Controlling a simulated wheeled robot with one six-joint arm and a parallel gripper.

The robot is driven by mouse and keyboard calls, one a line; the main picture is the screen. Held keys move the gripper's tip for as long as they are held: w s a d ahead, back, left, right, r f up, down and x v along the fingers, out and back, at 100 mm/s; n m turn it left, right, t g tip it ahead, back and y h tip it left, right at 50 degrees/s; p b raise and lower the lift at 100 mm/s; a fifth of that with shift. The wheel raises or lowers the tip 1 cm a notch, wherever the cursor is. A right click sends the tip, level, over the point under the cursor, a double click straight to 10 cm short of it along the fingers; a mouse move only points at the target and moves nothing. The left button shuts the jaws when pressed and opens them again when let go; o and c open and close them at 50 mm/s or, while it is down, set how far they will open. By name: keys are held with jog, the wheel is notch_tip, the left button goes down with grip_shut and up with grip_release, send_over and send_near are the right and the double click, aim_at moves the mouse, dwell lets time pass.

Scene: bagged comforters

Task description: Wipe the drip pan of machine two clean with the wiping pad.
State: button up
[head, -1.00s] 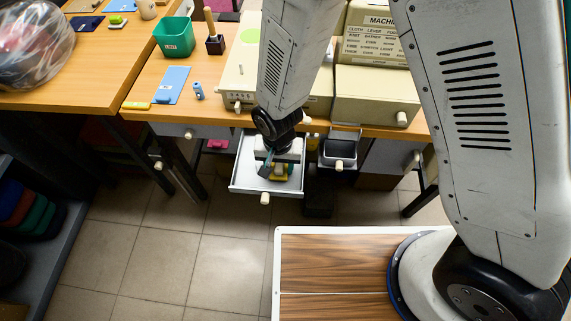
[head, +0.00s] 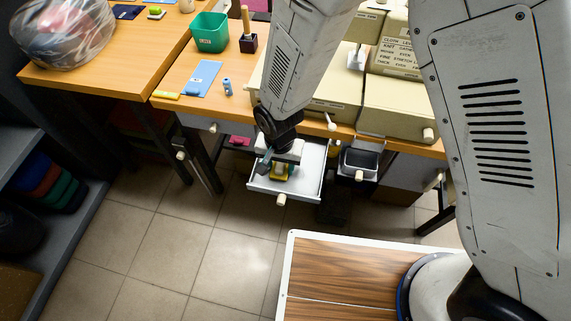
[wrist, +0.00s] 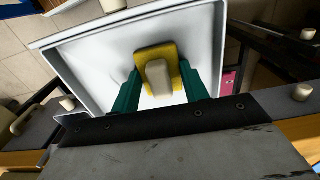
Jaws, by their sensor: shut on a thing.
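The wiping pad is yellow with a beige grip block, in the wrist view (wrist: 150,53) and small in the head view (head: 287,176). My gripper (head: 279,170) is shut on the block, its green fingers on either side in the wrist view (wrist: 159,73). The pad is inside the outline of a shallow white pan (head: 313,165), pulled out like a drawer below the bench; it also shows in the wrist view (wrist: 90,70). Whether the pad touches its floor is unclear. No dirt shows on the visible floor. My arm hides part of the machines, and no machine number is readable.
A dark bin with a pale knob (head: 360,162) is right of the pan. Cream machines (head: 395,103) stand on the wooden bench. A green bin (head: 209,33), blue card (head: 201,78) and blue bottle (head: 228,86) are to the left. Tiled floor (head: 150,245) is open in front.

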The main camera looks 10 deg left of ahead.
aim_at(304, 176)
jog(key=shift+w+a, duration=0.15)
jog(key=shift+a, duration=1.2)
jog(key=shift+d, duration=0.1)
jog(key=shift+s+d, duration=0.15)
jog(key=shift+d, duration=1.35)
jog(key=shift+s+d, duration=0.1)
jog(key=shift+d, duration=1.4)
jog(key=shift+s+d+f, duration=0.1)
jog(key=shift+s+d, duration=0.1)
jog(key=shift+d, duration=1.5)
jog(key=shift+w+a, duration=0.15)
jog(key=shift+a, duration=1.5)
jog(key=shift+w+a, duration=0.15)
jog(key=shift+a, duration=1.45)
jog(key=shift+w+a, duration=0.15)
jog(key=shift+a, duration=1.5)
jog(key=shift+s+d, duration=0.2)
jog(key=shift+d, duration=2.25)
jog(key=shift+s+d, duration=0.2)
jog(key=shift+d, duration=2.25)
jog(key=shift+r, duration=2.55)
